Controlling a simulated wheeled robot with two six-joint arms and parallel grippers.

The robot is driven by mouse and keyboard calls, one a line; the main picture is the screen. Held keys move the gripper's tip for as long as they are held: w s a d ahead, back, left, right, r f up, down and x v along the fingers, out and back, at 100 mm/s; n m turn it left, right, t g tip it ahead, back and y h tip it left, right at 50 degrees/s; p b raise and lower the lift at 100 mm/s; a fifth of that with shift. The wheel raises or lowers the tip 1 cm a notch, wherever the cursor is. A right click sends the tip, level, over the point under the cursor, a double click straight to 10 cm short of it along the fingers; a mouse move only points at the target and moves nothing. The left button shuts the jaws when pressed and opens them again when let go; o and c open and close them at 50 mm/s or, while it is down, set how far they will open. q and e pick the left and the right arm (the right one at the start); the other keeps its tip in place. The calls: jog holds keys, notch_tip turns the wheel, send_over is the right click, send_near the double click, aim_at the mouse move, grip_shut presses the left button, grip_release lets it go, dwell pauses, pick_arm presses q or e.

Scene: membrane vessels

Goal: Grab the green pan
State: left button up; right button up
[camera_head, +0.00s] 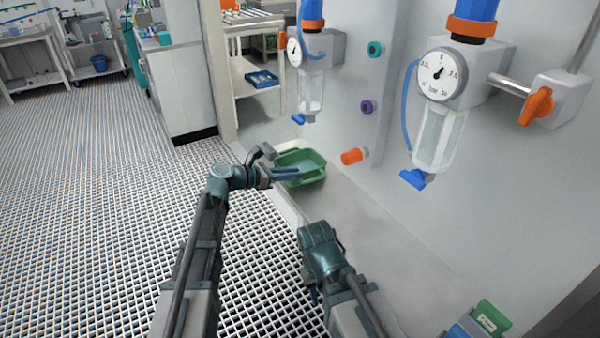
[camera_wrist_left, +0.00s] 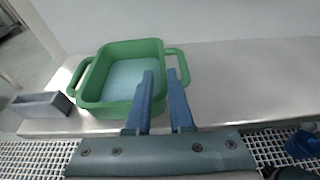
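The green pan (camera_head: 318,162) sits on the pale ledge at the foot of the wall; it fills the upper left of the left wrist view (camera_wrist_left: 108,108), with a pale blue inside and a handle at each side. My left gripper (camera_head: 296,173) reaches over the pan's near side. In the left wrist view its blue fingers (camera_wrist_left: 161,72) are apart with nothing between them visibly clamped. They overlap the pan's right wall and right handle (camera_wrist_left: 186,66); contact is unclear. My right gripper (camera_head: 314,292) is low in the head view, mostly hidden by its arm, away from the pan.
Two gauge units (camera_head: 440,75) with clear bowls hang on the wall. An orange knob (camera_head: 354,156) sticks out near the pan. A grey box (camera_wrist_left: 40,104) is left of the pan. A green-and-blue item (camera_head: 490,318) lies bottom right.

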aim_at(309, 171)
pick_arm(q)
jog(key=shift+b+x, duration=0.75)
jog(key=shift+x, duration=2.2)
jog(key=shift+s, duration=0.15)
grip_shut()
jog(key=shift+r, duration=0.1)
